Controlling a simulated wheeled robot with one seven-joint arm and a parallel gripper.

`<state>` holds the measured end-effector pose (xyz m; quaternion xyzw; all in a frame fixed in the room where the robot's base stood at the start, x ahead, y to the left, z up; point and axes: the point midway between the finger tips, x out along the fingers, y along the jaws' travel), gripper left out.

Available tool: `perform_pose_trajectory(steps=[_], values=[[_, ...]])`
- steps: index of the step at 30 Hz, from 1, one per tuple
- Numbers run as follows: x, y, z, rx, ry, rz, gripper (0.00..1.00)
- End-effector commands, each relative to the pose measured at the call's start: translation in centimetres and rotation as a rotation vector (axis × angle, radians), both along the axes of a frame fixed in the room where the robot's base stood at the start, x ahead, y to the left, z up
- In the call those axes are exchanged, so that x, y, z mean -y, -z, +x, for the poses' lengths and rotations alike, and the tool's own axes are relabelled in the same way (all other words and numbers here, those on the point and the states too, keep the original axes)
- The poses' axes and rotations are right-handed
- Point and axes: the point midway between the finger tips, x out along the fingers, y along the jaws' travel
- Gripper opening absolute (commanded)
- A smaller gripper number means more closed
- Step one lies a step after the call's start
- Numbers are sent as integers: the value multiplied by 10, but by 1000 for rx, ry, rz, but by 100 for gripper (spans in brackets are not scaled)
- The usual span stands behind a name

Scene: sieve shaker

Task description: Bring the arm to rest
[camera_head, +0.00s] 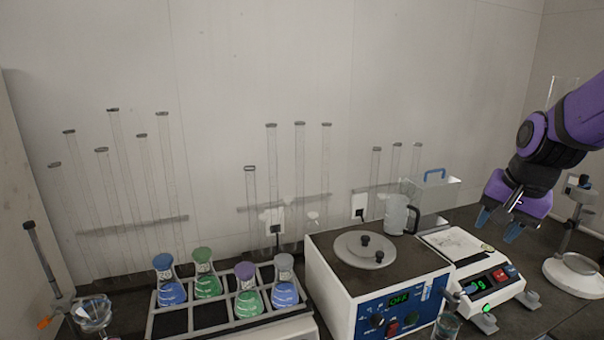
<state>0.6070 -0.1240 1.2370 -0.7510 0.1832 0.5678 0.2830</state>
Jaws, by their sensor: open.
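My gripper (499,228) hangs at the right, at the end of my purple and black arm. Its two blue-tipped fingers are apart and point down, with nothing between them. It appears above and to the right of the balance (482,285), whose flat pan plate (452,243) lies left of the fingers in the picture. I cannot tell the exact height of the gripper above the bench.
A white box-shaped device (335,297) with a round lid stands in the middle. A pitcher (397,214) stands behind it. A rack (187,322) holds several capped flasks at the left. A stand with a round white base (575,276) is right of the gripper.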

Motion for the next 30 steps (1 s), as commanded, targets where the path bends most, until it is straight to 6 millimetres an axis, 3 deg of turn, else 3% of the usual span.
perform_pose_trajectory(steps=[3, 9, 18, 24, 30], values=[[-16, -25, -28, 38, -111, -42, 43], [-35, -54, -77, 89, -293, -121, 43], [-52, -77, -149, 157, -530, -240, 43], [-55, -79, -173, 177, -609, -284, 43], [-55, -80, -177, 178, -624, -293, 43]])
